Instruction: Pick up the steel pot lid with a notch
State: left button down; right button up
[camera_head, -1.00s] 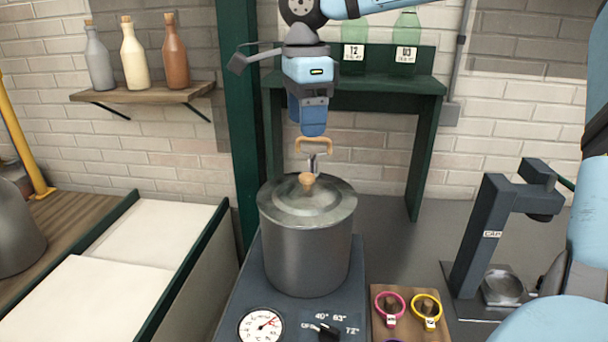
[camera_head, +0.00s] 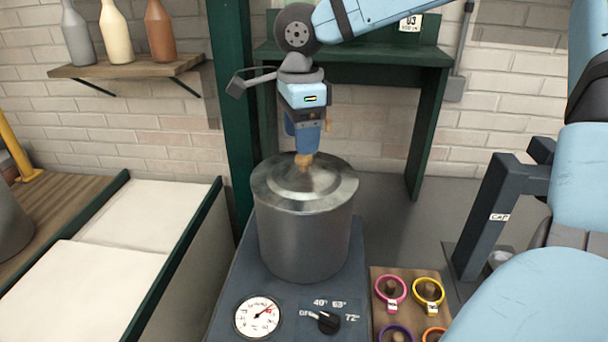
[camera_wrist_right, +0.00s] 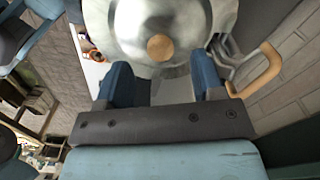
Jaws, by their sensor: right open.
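The steel pot lid (camera_head: 305,188) lies flat on the tall steel pot (camera_head: 303,240). It has a round wooden knob (camera_head: 305,160) in its middle. The lid (camera_wrist_right: 160,18) and knob (camera_wrist_right: 160,47) also show in the right wrist view. I cannot make out the notch clearly. My right gripper (camera_head: 307,148) points down just above the knob. In the wrist view its open blue fingers (camera_wrist_right: 160,82) are apart, with the knob ahead between their lines and nothing held. My left gripper is not in view.
A wooden-ended hooked handle (camera_wrist_right: 262,74) rises beside the lid, close to the right finger. A dial (camera_head: 258,317) and a knob (camera_head: 328,322) are in front of the pot.

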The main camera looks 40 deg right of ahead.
aim_at(304, 169)
jog(key=f, duration=0.5)
jog(key=shift+s+d, duration=0.15)
jog(key=shift+d, duration=0.1)
jog(key=shift+r, duration=0.1)
grip_shut()
